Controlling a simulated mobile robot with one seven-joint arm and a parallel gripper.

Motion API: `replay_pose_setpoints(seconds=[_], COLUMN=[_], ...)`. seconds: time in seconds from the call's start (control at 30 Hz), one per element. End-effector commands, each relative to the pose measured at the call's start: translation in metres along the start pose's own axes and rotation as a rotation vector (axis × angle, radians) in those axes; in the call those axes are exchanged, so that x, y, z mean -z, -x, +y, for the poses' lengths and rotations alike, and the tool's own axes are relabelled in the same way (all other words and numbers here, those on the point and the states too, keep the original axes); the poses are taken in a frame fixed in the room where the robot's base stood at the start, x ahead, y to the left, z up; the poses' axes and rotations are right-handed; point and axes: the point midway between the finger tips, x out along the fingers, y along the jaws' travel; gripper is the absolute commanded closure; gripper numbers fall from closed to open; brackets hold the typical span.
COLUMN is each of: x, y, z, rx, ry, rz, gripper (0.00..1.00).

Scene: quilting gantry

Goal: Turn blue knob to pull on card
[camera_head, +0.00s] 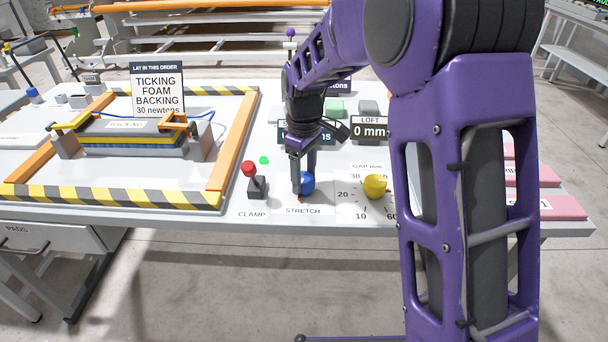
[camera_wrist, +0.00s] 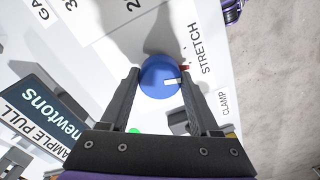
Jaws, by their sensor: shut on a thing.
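The blue knob (camera_head: 308,183) stands on the table edge above the STRETCH label. In the wrist view the blue knob (camera_wrist: 158,80) sits between both fingers, with a white pointer line on its right side close to a small red mark. My gripper (camera_head: 302,182) points down and is shut on the knob; the wrist view also shows my gripper (camera_wrist: 160,73) around it. The card (camera_head: 157,90) reads TICKING, FOAM, BACKING, 30 newtons. The sample pull display (camera_wrist: 45,117) shows the word newtons; its number is out of view, and my arm hides much of it in the head view.
A red-topped clamp lever (camera_head: 249,172) stands just left of the knob, and a yellow gap knob (camera_head: 375,186) with a dial to its right. A LOFT display (camera_head: 370,130) reads 0 mm. An orange frame (camera_head: 232,140) with a layered stack fills the left side.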

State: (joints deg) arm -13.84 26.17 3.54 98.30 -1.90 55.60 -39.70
Motion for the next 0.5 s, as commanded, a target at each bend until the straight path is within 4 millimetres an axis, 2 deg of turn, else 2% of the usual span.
replay_pose_setpoints(seconds=[0.27,0.5], x=[0.0000,0.0003], y=[0.0017,0.0024], z=[-0.0002,-0.0002], rx=[0.001,0.001], ry=[-0.089,-0.270], rz=[-0.001,0.000], gripper=[0.93,0.93])
